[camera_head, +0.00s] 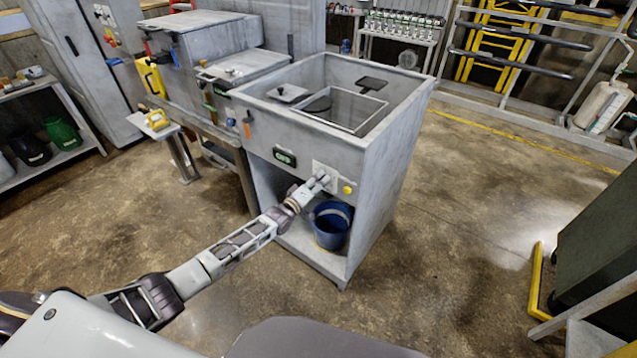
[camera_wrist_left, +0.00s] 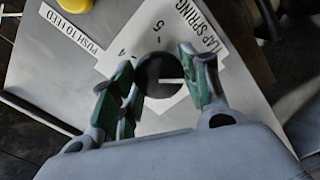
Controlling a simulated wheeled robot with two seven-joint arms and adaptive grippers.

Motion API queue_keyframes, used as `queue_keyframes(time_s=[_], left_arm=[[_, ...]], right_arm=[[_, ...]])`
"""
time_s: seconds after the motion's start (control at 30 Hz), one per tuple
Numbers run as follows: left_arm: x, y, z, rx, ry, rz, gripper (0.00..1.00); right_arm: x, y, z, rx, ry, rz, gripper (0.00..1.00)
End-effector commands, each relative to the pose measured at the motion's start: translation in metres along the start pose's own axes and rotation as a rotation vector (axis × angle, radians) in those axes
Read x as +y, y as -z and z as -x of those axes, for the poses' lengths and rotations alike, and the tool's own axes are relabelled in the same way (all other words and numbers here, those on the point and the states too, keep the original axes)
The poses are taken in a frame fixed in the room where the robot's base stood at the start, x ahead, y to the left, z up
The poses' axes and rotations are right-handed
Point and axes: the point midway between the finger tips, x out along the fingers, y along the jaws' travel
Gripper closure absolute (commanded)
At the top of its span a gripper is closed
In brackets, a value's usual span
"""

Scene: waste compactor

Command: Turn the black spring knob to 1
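The black spring knob (camera_wrist_left: 158,78) shows in the left wrist view on a white plate lettered "LAP SPRING", partly cut off or covered. The numerals 4 and 5 are readable beside the knob; a 1 is not visible. A pale pointer line on the knob points right in that view. My left gripper (camera_wrist_left: 160,82) has its green-padded fingers apart, one on each side of the knob. I cannot tell whether they touch it. In the head view, my left gripper (camera_head: 326,179) reaches the white plate on the cabinet front and hides the knob. My right gripper is not in view.
A yellow button (camera_head: 347,190) sits right of the gripper; it also shows in the wrist view (camera_wrist_left: 75,4) near a "PUSH TO FEED" label. A blue bucket (camera_head: 331,225) stands below in the grey cabinet (camera_head: 384,210).

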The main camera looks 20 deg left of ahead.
Motion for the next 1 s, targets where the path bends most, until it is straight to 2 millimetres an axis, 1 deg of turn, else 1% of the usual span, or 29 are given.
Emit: queue_keyframes(time_s=[0.03,0.1,0.13,0.37,0.5,0.63,0.77,1.0], left_arm=[[-0.001,-0.001,0.001,-0.001,0.002,0.0,0.46],[-0.001,-0.001,0.0,-0.001,0.002,0.0,0.37],[-0.001,-0.001,0.0,-0.001,0.001,0.0,0.34],[0.0,0.0,0.0,0.0,0.0,-0.001,0.34],[0.0,0.0,0.001,0.0,0.0,-0.002,0.34],[-0.001,0.0,0.003,0.0,0.001,-0.002,0.34],[-0.001,0.0,0.009,0.0,0.0,-0.002,0.34],[-0.001,-0.001,0.026,-0.001,0.001,-0.001,0.34]], right_arm=[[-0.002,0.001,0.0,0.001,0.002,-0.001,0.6],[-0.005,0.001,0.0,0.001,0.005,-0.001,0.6],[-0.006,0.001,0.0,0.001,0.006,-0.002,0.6],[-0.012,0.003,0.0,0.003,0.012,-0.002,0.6],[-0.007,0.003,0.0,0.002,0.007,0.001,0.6],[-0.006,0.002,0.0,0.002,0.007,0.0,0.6],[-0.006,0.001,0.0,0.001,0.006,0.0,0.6],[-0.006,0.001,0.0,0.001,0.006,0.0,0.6]])
